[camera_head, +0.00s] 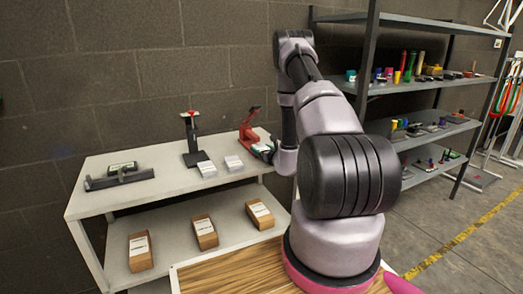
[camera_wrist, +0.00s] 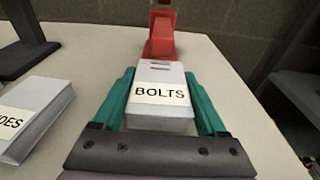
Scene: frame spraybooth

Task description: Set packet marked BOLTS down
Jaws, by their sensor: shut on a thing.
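The packet marked BOLTS (camera_wrist: 158,115) is a pale grey-white block with a black-lettered label, seen in the wrist view. My gripper (camera_wrist: 160,88) has its two green fingers along the packet's left and right sides and is shut on it. The packet is over or on the pale table top (camera_wrist: 225,80); I cannot tell whether its underside touches.
A red device (camera_wrist: 161,35) stands just beyond the packet. A packet with a label ending "DES" (camera_wrist: 35,115) lies to the left. Further left are a black stand (camera_head: 194,140) and a dark tray-like fixture (camera_head: 120,178). The lower shelf (camera_head: 180,235) holds several cardboard boxes.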

